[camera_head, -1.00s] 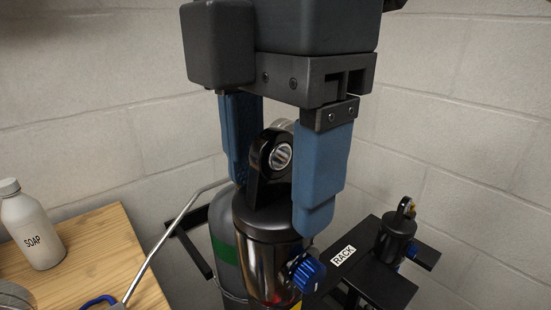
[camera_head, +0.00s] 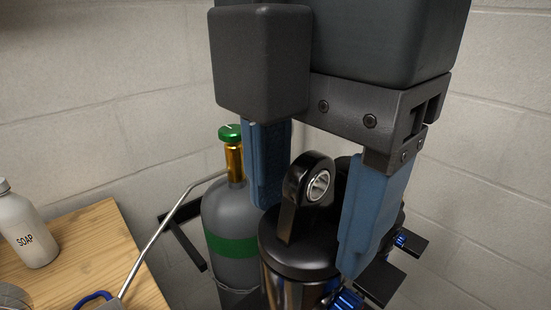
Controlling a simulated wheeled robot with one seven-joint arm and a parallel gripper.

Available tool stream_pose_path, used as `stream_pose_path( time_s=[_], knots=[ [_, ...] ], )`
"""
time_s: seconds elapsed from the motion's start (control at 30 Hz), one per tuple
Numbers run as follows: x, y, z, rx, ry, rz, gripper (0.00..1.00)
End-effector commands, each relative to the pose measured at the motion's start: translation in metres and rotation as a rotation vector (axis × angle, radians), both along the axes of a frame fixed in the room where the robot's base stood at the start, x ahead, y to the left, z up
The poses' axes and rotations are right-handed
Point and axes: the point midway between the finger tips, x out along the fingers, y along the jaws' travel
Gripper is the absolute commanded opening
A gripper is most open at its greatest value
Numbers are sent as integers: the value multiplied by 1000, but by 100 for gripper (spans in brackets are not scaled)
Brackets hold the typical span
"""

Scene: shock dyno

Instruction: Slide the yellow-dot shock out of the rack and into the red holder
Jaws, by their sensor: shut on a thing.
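A black shock (camera_head: 300,245) with a metal-lined eyelet on top and a blue knob at its lower right hangs upright between the blue fingers of my gripper (camera_head: 318,232). My gripper is shut on the shock's upper part, one finger on each side. The shock's lower body runs out of the bottom of the picture, and no yellow dot shows on it now. The rack's black plates (camera_head: 378,284) show partly at the lower right, behind my right finger. The red holder is not in view.
A grey gas cylinder (camera_head: 222,215) with a green band and green cap stands close behind, left of the shock. A wooden table (camera_head: 95,245) with a white soap bottle (camera_head: 25,230) is at the left. A metal rod (camera_head: 165,225) slants between them. A block wall closes the back.

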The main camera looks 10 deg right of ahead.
Motion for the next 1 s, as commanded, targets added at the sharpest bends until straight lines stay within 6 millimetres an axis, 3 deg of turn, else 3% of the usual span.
stream_pose_path(
  time_s=[1.0],
  knots=[
    [-38, -26, 2, 2, -2, 0, 0]
  ],
)
